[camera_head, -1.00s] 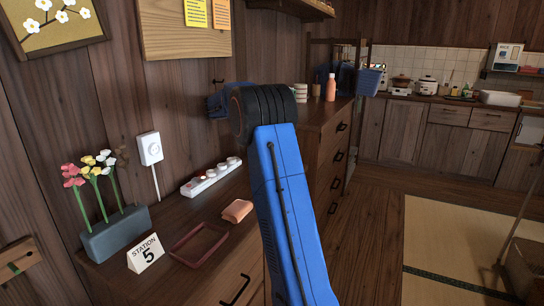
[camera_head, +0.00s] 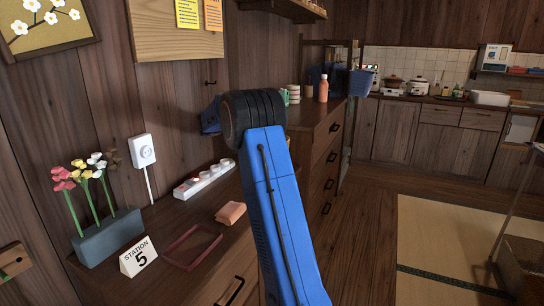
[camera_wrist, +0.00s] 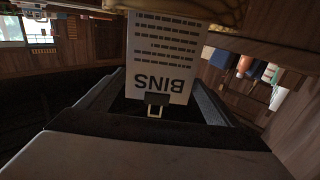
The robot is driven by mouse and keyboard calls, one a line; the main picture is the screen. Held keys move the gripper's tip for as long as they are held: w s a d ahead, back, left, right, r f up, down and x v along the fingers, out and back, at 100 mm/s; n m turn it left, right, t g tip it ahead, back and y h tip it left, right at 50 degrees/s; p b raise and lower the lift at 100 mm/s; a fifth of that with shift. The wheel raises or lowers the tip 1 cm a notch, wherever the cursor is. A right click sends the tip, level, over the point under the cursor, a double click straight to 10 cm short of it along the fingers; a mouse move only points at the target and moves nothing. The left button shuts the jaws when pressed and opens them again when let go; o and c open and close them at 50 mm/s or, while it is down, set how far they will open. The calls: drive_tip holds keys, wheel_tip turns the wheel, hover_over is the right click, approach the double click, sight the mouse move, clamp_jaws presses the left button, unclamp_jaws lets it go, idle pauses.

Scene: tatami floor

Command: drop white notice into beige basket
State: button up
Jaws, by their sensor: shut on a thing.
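The white notice (camera_wrist: 165,50) hangs in my gripper (camera_wrist: 155,100) in the wrist view, with dark printed lines and the word BINS upside down. My gripper is shut on it, at a small dark clip by its lower edge. In the head view my blue arm reaches away from me, and the gripper and notice are hidden. A tan, curved rim-like thing lies behind the notice's top edge in the wrist view; I cannot tell whether it is the beige basket. A brownish container (camera_head: 524,262) is cut off at the head view's lower right, also uncertain.
A blue basket (camera_head: 361,83) hangs further back. Tatami floor (camera_head: 440,240) is open at right.

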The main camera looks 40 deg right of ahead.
drive_tip(key=o, duration=0.9)
drive_tip(key=shift+r, duration=0.1)
wheel_tip(320, 180, up, 10)
drive_tip(key=shift+f, duration=0.1)
